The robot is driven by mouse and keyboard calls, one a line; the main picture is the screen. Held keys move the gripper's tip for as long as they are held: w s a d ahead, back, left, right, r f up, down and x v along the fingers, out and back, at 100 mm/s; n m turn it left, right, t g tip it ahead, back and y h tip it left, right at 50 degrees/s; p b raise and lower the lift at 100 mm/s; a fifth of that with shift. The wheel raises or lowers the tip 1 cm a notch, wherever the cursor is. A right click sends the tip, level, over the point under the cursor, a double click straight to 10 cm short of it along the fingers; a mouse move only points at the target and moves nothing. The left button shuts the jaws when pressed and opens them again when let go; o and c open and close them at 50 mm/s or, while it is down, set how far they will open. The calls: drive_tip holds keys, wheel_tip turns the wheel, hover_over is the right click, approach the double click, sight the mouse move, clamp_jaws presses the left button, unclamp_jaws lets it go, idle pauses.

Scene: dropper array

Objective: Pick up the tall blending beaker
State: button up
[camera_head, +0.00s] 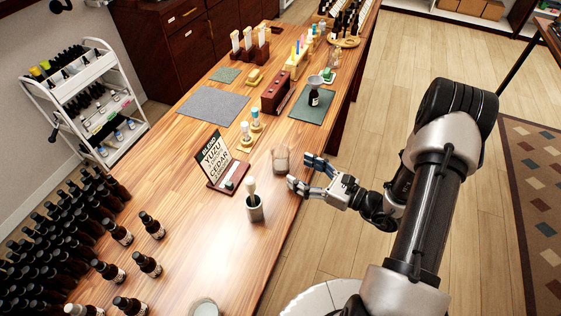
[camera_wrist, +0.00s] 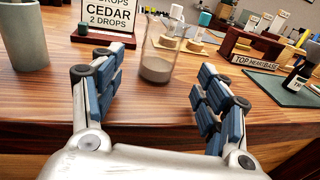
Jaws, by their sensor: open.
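The tall blending beaker (camera_head: 281,160) is a clear glass with a greyish-tan layer at its bottom. It stands upright near the right edge of the wooden table. It also shows in the wrist view (camera_wrist: 159,50), ahead of my gripper and roughly between the fingers. My gripper (camera_head: 305,173) is open and empty at the table edge, just short of the beaker. In the wrist view the two blue-padded fingers (camera_wrist: 157,95) are spread wide, and the beaker stands beyond their tips, apart from them.
A grey-green cup (camera_head: 255,208) with a pale-topped tool stands nearer on the table. A sign (camera_head: 215,158) reading YUZU and CEDAR stands to the left. Two droppers (camera_head: 250,135) are behind the beaker. A dark bottle (camera_head: 314,97) stands on a green mat (camera_head: 299,112). Several bottles fill the near left.

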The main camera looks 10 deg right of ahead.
sight(288, 165)
drive_tip(key=b+x, duration=0.1)
drive_tip(key=x, duration=0.4)
drive_tip(key=shift+a, duration=0.15)
drive_tip(key=shift+c, duration=0.5)
drive_tip(key=c, duration=1.1)
